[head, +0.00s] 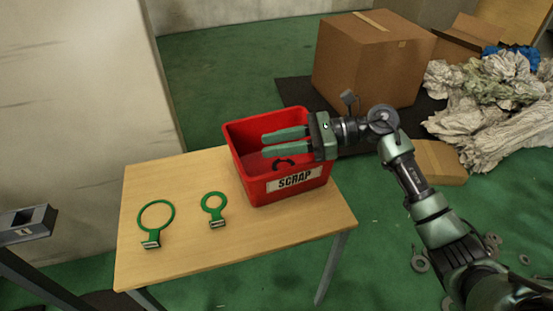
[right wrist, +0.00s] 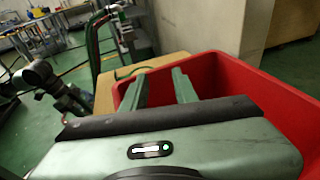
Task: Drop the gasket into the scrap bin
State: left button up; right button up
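The red scrap bin (head: 245,173), labelled SCRAP, stands on the wooden table's right back part. My right gripper (head: 264,144) reaches over the bin from the right, its two green fingers apart with nothing seen between them. A dark ring, seemingly the gasket (head: 284,162), shows within the bin's opening below the lower finger, partly hidden; I cannot tell whether it rests on the bottom. In the right wrist view, the fingers (right wrist: 160,88) are also apart over the red bin (right wrist: 262,92). My left gripper is not seen.
A large green ring (head: 172,219) and a smaller green ring (head: 222,203), both tabbed, lie on the table (head: 190,262) left of the bin. A cardboard box (head: 365,65) and crumpled paper (head: 490,110) are behind to the right. A pale wall block (head: 65,110) stands left.

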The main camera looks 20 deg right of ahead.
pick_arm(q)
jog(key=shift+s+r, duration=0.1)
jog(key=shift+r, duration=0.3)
pick_arm(e)
jog(key=v, duration=0.7)
jog(key=shift+d, duration=0.4)
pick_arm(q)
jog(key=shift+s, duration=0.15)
pick_arm(e)
jog(key=shift+s, duration=0.1)
